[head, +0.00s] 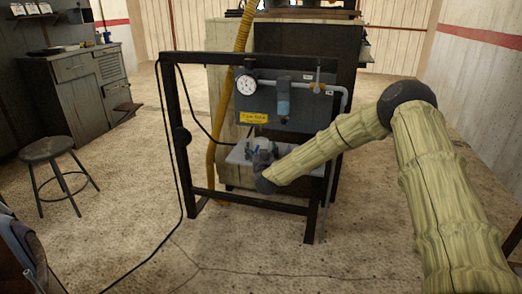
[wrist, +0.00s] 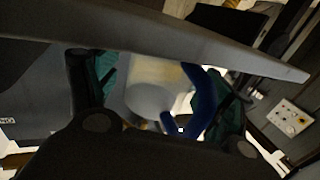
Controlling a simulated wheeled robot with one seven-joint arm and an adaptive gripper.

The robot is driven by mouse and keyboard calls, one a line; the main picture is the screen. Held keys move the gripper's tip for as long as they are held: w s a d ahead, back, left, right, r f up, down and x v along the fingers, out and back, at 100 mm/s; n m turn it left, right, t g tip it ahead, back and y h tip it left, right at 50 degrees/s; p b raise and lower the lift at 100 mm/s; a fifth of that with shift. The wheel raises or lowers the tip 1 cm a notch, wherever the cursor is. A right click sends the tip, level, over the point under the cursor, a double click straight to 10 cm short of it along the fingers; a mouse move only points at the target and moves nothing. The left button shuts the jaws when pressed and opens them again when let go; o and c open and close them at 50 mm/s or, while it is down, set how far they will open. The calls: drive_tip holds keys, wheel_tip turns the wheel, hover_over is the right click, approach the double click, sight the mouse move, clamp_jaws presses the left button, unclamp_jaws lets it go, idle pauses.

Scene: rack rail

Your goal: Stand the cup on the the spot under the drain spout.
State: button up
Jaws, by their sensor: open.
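My gripper (head: 263,158) is at the grey shelf (head: 238,155) low in the black rack frame. In the wrist view my gripper (wrist: 160,88) is open, with one teal-padded finger on each side of the cup (wrist: 150,98). The cup looks pale and round, with a curved blue handle (wrist: 206,100) towards the right finger. I cannot tell whether the fingers touch it. In the head view my gripper mostly hides the cup. The spot under the drain spout cannot be made out in either view.
A grey panel (head: 305,118) with a gauge (head: 246,85) and a blue-grey filter (head: 283,97) hangs above the shelf. A long grey edge (wrist: 180,38) crosses the wrist view above the cup. The rack's lower bar (head: 250,201) is below. A stool (head: 47,149) stands left.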

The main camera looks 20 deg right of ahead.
drive_tip(key=v, duration=1.2)
drive_tip(key=s+a+f+n+g+y, duration=0.1)
drive_tip(key=s+a+f+g+y, duration=0.2)
drive_tip(key=s+f, duration=0.75)
drive_tip(key=s+a+f+n+g+y, duration=0.1)
drive_tip(key=s+a+f+g+y, duration=0.15)
drive_tip(key=s+a+f, duration=0.75)
drive_tip(key=s+d+f+g, duration=0.1)
drive_tip(key=s+f+g, duration=0.2)
drive_tip(key=s+f, duration=0.45)
drive_tip(key=s+d+f+g, duration=0.2)
drive_tip(key=s+f+g, duration=0.15)
drive_tip(key=s, duration=0.65)
drive_tip(key=s+d+f+g, duration=0.1)
drive_tip(key=s+f+g, duration=0.2)
drive_tip(key=s+f, duration=0.4)
drive_tip(key=s+d+r+g+h, duration=0.1)
drive_tip(key=s+d+g, duration=0.15)
drive_tip(key=s, duration=0.95)
wheel_tip(320, 180, up, 26)
drive_tip(key=p, duration=2.6)
drive_tip(key=shift+s+d, duration=0.3)
drive_tip(key=shift+s, duration=0.05)
